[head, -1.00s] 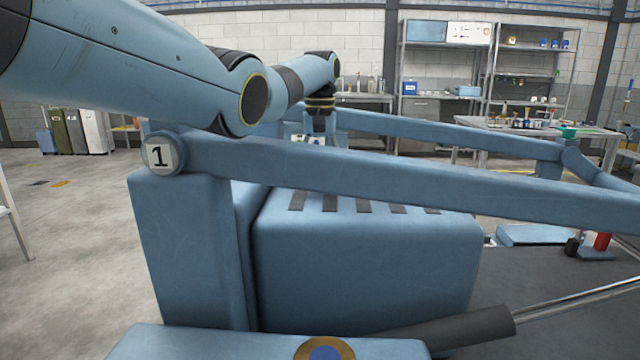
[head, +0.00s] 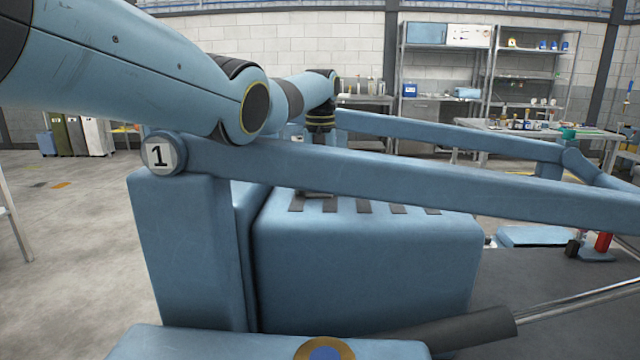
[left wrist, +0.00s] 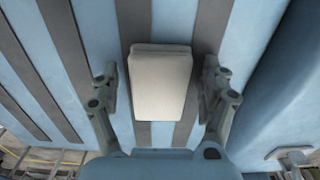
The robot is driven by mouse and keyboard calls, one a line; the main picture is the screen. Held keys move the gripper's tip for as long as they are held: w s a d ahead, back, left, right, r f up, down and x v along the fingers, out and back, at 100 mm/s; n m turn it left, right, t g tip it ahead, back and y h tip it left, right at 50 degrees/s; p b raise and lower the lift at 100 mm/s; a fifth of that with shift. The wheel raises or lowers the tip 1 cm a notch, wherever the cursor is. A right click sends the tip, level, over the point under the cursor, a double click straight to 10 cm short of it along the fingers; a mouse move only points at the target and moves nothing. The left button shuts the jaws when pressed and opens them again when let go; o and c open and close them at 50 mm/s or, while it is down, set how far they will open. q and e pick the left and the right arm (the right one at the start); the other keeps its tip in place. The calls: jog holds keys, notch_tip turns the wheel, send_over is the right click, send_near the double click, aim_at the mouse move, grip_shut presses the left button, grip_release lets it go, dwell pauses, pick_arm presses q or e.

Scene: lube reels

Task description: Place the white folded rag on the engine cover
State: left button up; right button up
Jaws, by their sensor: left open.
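The white folded rag (left wrist: 160,85) lies flat over the dark stripes of the engine cover in the left wrist view. The engine cover (head: 365,255) is a blue block with dark stripes on top; it fills much of the left wrist view (left wrist: 105,30). My left gripper (left wrist: 160,78) is open, one finger on each side of the rag, with a small gap on both sides. In the head view the beam hides most of this gripper; only a little of it (head: 320,194) shows low over the cover's far left stripes. My right gripper is not in view.
A blue beam (head: 400,184) marked 1 at its left end crosses in front of my left wrist, above the cover. A second beam (head: 450,139) runs behind. A red canister (head: 603,241) stands at the right. Shelves and benches are far back.

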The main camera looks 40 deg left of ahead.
pick_arm(q)
jog(key=shift+r, duration=0.1)
notch_tip(320, 180, up, 12)
jog(key=shift+r+p, duration=0.15)
jog(key=shift+p, duration=0.2)
dwell(0.4)
